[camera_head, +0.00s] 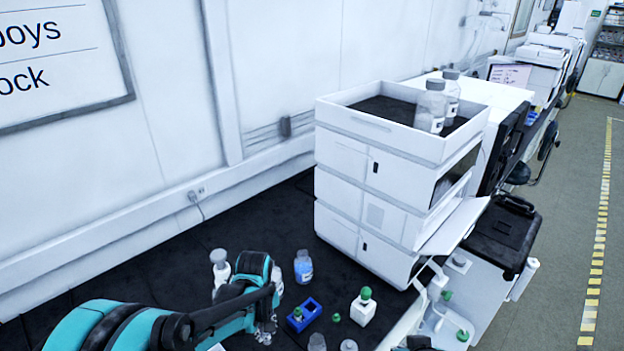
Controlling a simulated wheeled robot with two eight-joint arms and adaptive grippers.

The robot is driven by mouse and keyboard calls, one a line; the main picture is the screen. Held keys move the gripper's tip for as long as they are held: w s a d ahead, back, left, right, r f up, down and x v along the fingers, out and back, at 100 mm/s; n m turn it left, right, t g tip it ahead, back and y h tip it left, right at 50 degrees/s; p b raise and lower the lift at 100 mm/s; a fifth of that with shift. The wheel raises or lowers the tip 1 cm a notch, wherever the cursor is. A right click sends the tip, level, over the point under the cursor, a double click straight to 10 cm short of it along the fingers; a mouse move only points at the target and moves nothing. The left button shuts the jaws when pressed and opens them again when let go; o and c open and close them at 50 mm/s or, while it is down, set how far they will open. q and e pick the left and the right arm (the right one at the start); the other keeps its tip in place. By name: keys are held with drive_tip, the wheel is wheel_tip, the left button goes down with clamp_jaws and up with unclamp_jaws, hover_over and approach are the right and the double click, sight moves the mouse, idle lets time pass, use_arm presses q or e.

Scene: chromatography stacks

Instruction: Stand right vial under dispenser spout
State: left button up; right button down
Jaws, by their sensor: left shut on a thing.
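My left gripper (265,328) reaches over the dark bench from the lower left, pointing down. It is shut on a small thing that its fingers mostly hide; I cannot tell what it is. A blue rack (312,306) stands just right of it, with a green-capped vial (297,314) at its left end. A small green cap or vial (336,318) is to the right of the rack. The white chromatography stack (345,160) stands behind; I cannot make out a dispenser spout. A dark part, perhaps of my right gripper (415,344), shows at the bottom edge, its jaws unclear.
A white bottle (219,267) and a blue-filled bottle (303,267) stand behind my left gripper. A green-capped white bottle (364,308) stands near the stack. Clear bottles (317,343) are at the bottom edge. A white lower surface at right holds green-capped items (462,335).

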use_arm(q)
drive_tip(key=s+a+f+m+b, duration=0.2)
drive_tip(key=a+f+m, duration=0.2)
drive_tip(key=m, duration=0.3)
drive_tip(key=shift+a+f+b, duration=0.25)
drive_tip(key=shift+a+b, duration=0.15)
drive_tip(key=shift+a, duration=0.3)
